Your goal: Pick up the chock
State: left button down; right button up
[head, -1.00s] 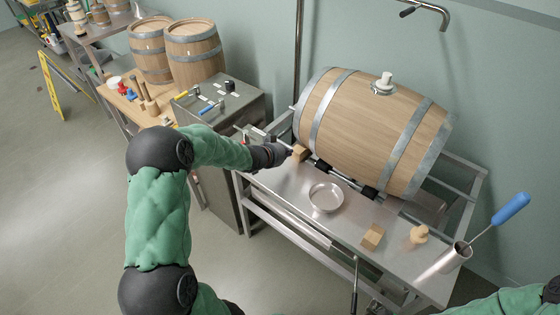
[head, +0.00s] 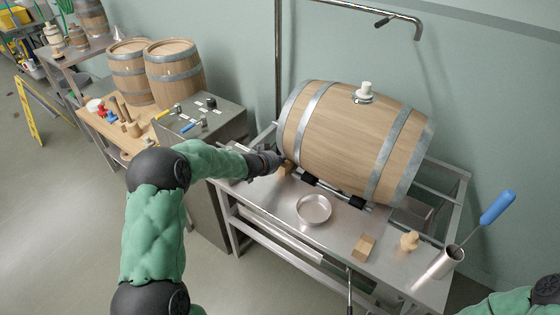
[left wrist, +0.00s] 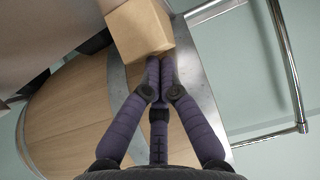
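A small wooden block (head: 286,168), which looks like the chock, sits on the steel stand against the lower left of the barrel (head: 355,140). It is partly hidden behind my left gripper (head: 278,160). In the left wrist view the block (left wrist: 139,30) lies just beyond the fingertips of the left gripper (left wrist: 160,65). Those fingers are drawn together and are not around the block. I cannot tell whether the tips touch it. A second wooden block (head: 364,247) lies near the front of the stand. My right gripper is out of view.
A round steel pan (head: 313,209), a wooden bung (head: 409,240) and a steel tube with a blue-handled tool (head: 497,207) are on the stand. A grey cabinet (head: 205,125) with small tools stands to the left. The steel between pan and second block is clear.

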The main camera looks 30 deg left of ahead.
pick_arm(q)
jog(key=shift+s+f, duration=0.65)
jog(key=shift+s, duration=0.05)
jog(key=shift+s+a+p, duration=0.15)
jog(key=shift+s+p, duration=0.8)
jog(key=shift+s, duration=2.1)
jog(key=shift+s+a+p, duration=0.15)
jog(key=shift+s+p, duration=0.85)
jog(key=shift+s, duration=2.05)
jog(key=shift+s+a+p, duration=0.15)
jog(key=shift+s+p, duration=0.8)
jog(key=shift+s, duration=2.1)
jog(key=shift+w+r+p, duration=0.4)
jog(key=shift+r+p, duration=0.4)
